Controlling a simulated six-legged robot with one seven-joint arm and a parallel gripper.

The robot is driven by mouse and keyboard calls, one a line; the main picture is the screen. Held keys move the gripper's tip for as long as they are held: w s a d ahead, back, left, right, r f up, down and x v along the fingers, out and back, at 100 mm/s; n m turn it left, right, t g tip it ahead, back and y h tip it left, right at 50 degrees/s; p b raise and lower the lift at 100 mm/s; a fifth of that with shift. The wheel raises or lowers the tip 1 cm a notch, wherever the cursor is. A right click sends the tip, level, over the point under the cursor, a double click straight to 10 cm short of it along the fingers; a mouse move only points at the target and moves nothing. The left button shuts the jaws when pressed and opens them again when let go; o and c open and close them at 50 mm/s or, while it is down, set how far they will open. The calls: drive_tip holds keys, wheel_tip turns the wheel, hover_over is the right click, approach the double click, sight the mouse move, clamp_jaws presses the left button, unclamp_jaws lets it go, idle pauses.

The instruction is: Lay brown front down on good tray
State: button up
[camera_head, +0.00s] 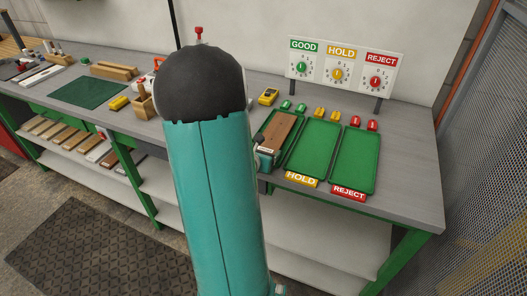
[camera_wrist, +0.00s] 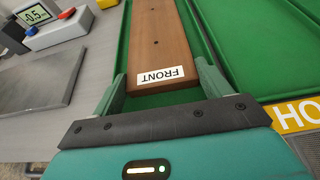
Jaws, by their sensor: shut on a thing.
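The brown front (camera_wrist: 160,50) is a long wooden board with dark holes and a white FRONT label at its near end. My arm hides part of the tray's left side in the head view.
The hold tray (camera_head: 312,148) and the reject tray (camera_head: 355,158) are empty, to the right. The dial panel (camera_head: 340,72) stands behind them. A yellow meter (camera_head: 268,96) sits behind left. Several boards (camera_head: 62,135) lie on the lower shelf at left.

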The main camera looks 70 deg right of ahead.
drive_tip(key=shift+a, duration=0.1)
drive_tip(key=a, duration=0.2)
drive_tip(key=shift+w+a, duration=0.15)
drive_tip(key=shift+a, duration=0.35)
